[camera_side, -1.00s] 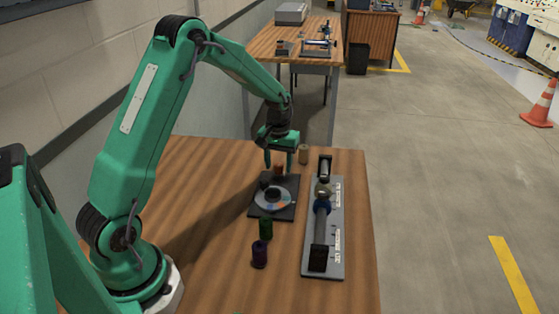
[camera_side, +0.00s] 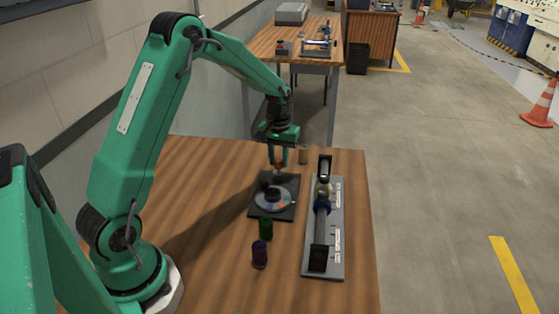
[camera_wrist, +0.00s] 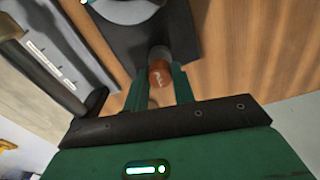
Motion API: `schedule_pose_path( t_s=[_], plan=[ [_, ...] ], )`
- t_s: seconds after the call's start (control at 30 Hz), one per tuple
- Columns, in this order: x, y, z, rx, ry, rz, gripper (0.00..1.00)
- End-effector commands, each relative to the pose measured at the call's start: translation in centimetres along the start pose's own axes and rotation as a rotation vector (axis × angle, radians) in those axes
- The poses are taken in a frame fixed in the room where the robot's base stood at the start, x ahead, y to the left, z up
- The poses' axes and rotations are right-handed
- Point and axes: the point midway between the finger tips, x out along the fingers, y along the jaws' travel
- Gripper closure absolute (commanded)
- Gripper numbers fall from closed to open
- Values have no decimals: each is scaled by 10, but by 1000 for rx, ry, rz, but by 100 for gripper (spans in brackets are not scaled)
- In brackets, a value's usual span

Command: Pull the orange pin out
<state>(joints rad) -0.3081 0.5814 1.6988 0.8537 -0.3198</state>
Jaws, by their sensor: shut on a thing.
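The orange pin (camera_wrist: 161,74) shows in the wrist view as an orange-brown cylinder with a grey end towards the black base plate (camera_wrist: 182,30). It sits between the two green fingers of my gripper (camera_wrist: 158,84), which is shut on it. In the side view my gripper (camera_side: 279,163) points down over the far end of the black plate (camera_side: 258,209), with the pin small and partly hidden between the fingers. A grey dial-like disc (camera_side: 272,201) lies on the plate. I cannot tell whether the pin's lower end is still in the plate.
A grey rail fixture (camera_side: 337,225) with black end blocks stands to the right of the plate. The wooden table's left part is clear.

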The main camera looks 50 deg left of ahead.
Motion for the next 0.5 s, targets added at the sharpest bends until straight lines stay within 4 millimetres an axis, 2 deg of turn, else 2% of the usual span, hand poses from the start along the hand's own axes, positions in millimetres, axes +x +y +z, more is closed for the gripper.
schedule_pose_path(
  t_s=[0.07,0.1,0.2,0.5],
  plan=[
    [0,-2,0,-3,-1,-1,100],
    [1,-2,0,-3,-2,-1,73],
    [1,-2,0,-3,-1,0,53],
    [0,-1,0,-2,-1,0,52]
  ],
)
